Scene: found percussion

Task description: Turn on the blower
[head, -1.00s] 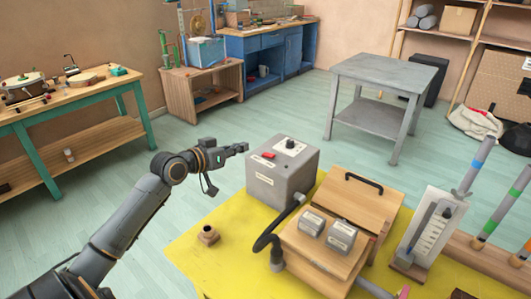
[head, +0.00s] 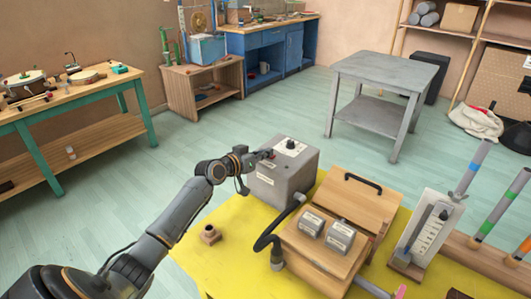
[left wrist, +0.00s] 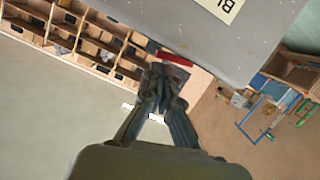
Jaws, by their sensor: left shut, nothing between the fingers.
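The blower is the grey box (head: 288,178) with a black knob (head: 291,144) on its top, standing on the yellow surface. In the left wrist view its grey body (left wrist: 215,35) fills the top, with part of a label reading "BL". A red switch (left wrist: 174,58) sits at its edge, just beyond my left fingertips. My left gripper (head: 262,155) is at the blower's top left edge, shut and empty; in the left wrist view its fingers (left wrist: 163,82) point at the red switch. I cannot tell whether they touch it. My right gripper is not in view.
A black hose (head: 268,233) runs from the blower beside a wooden box (head: 338,268) with two grey pedals. A small brown fitting (head: 209,235) stands on the yellow surface (head: 228,262). A white gauge board (head: 424,236) and coloured tubes stand at the right.

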